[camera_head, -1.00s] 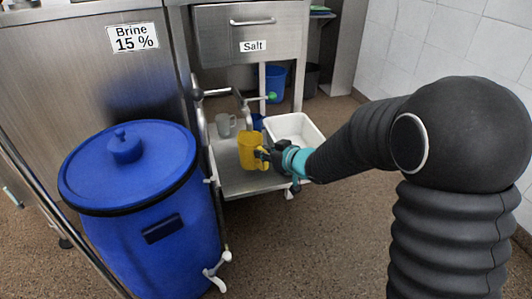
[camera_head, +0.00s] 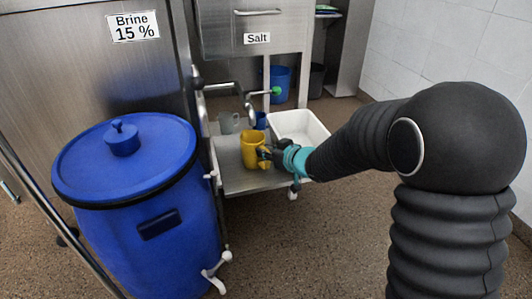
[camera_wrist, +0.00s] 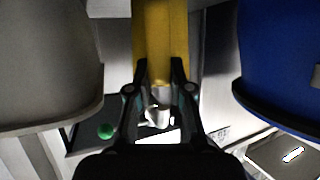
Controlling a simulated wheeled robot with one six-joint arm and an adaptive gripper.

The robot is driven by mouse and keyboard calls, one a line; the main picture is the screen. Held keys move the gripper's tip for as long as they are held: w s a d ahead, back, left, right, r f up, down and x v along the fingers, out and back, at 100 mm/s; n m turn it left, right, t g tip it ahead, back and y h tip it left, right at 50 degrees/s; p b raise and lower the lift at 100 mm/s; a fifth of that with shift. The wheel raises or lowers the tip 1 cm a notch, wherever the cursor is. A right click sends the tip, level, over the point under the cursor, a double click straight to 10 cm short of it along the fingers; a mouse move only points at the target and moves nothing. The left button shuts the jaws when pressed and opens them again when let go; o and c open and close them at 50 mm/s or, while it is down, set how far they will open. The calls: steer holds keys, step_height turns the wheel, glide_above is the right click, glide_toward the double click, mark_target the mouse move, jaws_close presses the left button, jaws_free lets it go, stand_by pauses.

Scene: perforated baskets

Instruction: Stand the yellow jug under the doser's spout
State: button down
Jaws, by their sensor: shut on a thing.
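The yellow jug (camera_head: 255,152) is upright over the low metal shelf (camera_head: 240,182) in the head view. I cannot tell whether its base touches the shelf. My gripper (camera_head: 270,155) is shut on the jug's handle from the right. In the wrist view the jug (camera_wrist: 160,40) fills the top middle, with my gripper's fingers (camera_wrist: 158,90) at its handle. The doser's spout (camera_head: 248,108) hangs from a metal pipe with a green knob (camera_head: 277,91), above and behind the jug. I cannot tell how the jug lines up with it in depth.
A grey jug (camera_head: 229,123) and a partly hidden blue vessel (camera_head: 261,121) stand behind the yellow jug. A white tub (camera_head: 312,130) is at the shelf's right. A large blue barrel (camera_head: 150,225) with a tap stands at the left. The salt cabinet (camera_head: 275,30) is above.

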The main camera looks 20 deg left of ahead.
steer(key=shift+f, duration=0.2)
steer(key=c, duration=1.1)
jaws_free()
steer(key=shift+o, duration=0.2)
steer(key=shift+r, duration=0.1)
steer(key=shift+r, duration=0.25)
steer(key=s+d+r+m+t+h+p, duration=0.1)
steer(key=s+d+r+m+h, duration=0.2)
steer(key=d, duration=0.7)
steer(key=s+d+r+m+t+h+p, duration=0.15)
steer(key=s+d+r+h, duration=0.3)
steer(key=d, duration=0.55)
steer(key=s+d+r+m+t+h, duration=0.1)
steer(key=s+d+r+m+h, duration=0.3)
steer(key=d, duration=0.6)
steer(key=s+d+m+g, duration=0.1)
steer(key=s+d+g, duration=0.1)
steer(key=s, duration=0.8)
steer(key=s+d+m+g, duration=0.1)
steer(key=s+d+g, duration=0.1)
steer(key=s, duration=0.8)
steer(key=shift+d+f+g+y, duration=0.15)
steer(key=shift+f+g+y, duration=0.25)
steer(key=shift+g, duration=0.45)
